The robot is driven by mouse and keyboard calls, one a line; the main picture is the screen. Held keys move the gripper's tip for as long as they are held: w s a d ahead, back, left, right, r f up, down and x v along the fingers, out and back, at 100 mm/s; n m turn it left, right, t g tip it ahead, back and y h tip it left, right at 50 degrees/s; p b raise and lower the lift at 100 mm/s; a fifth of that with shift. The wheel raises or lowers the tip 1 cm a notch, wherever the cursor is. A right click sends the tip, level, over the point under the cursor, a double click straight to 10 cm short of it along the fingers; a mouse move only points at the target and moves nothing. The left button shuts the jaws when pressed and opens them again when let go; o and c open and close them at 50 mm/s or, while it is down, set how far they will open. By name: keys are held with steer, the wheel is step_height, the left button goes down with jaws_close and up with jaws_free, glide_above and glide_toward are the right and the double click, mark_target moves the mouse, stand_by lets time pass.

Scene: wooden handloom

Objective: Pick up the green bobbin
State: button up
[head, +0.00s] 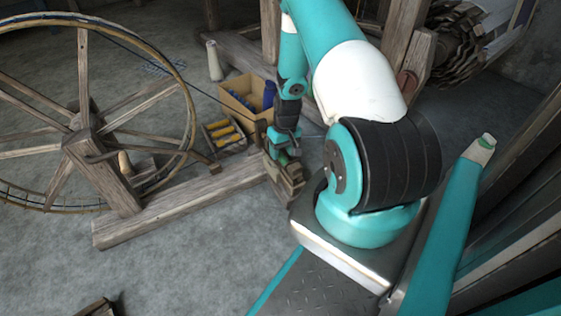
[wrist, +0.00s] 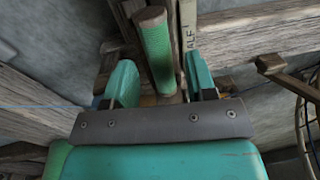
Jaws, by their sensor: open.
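The green bobbin (wrist: 155,45) shows in the wrist view as a textured green cylinder, slightly tilted. It stands between the two teal fingers of my gripper (wrist: 160,76), nearer the left finger. The jaws are open, and I see a gap on the right side of the bobbin. In the head view my gripper (head: 284,150) is low at the end of the wooden beam; the bobbin cannot be told apart clearly from the fingers there.
A large spinning wheel (head: 83,122) stands at left on a wooden beam (head: 185,203). A tray of yellow bobbins (head: 222,131) and a cardboard box (head: 236,103) with blue items sit behind the beam. A pale cone (head: 214,60) stands farther back. Floor at front left is mostly clear.

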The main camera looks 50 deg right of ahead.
step_height(320, 180, down, 2)
steer(key=shift+f+b, duration=0.15)
steer(key=shift+b, duration=0.25)
jaws_close()
steer(key=shift+r, duration=0.25)
